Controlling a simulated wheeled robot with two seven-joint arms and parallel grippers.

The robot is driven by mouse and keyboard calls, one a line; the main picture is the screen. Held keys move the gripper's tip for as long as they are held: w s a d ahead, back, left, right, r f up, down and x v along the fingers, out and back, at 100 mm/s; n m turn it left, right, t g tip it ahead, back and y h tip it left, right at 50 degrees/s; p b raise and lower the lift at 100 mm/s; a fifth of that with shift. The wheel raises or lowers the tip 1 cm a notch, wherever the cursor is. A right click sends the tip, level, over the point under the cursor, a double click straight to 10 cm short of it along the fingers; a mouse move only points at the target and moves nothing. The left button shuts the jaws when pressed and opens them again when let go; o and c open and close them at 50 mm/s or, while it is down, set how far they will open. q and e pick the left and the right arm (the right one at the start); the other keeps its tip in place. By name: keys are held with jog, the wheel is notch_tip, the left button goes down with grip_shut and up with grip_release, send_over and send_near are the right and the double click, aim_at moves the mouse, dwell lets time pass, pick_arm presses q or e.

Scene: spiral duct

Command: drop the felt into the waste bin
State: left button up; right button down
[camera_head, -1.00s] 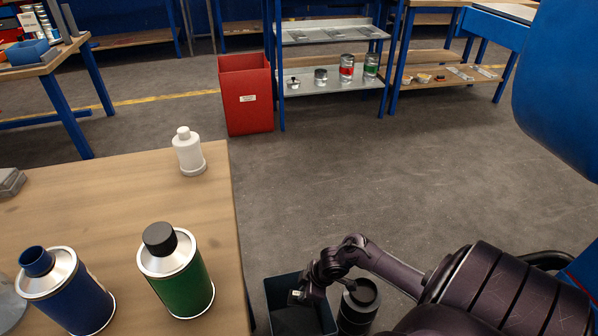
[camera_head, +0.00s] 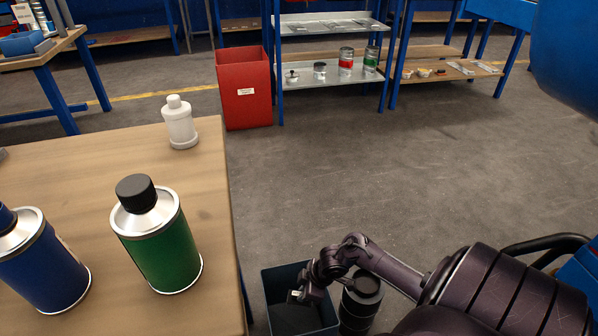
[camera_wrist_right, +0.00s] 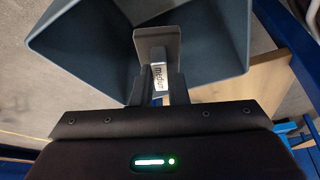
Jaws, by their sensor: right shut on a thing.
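A dark blue-grey open bin (camera_head: 270,300), which I take for the waste bin, stands on the floor right of the workbench. My right gripper (camera_head: 296,294) is low over its opening. In the right wrist view the right gripper (camera_wrist_right: 157,75) is shut on a small grey piece (camera_wrist_right: 157,38), apparently the felt. The piece shows against the bin's open mouth (camera_wrist_right: 75,45); I cannot tell how deep it is. In the head view the piece is too small to make out clearly. My left gripper is not in view.
The workbench (camera_head: 90,165) holds a green can (camera_head: 163,250), a blue can (camera_head: 45,265) and a white bottle (camera_head: 180,125). A black cylindrical container (camera_head: 360,300) stands just right of the bin. A red bin (camera_head: 245,90) stands farther back by a shelf (camera_head: 325,75). The middle floor is clear.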

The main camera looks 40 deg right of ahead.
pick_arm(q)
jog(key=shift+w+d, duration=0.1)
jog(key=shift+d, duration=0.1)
pick_arm(e)
jog(key=shift+f, duration=0.1)
jog(key=c, duration=1.3)
grip_release()
jog(key=shift+c, duration=0.2)
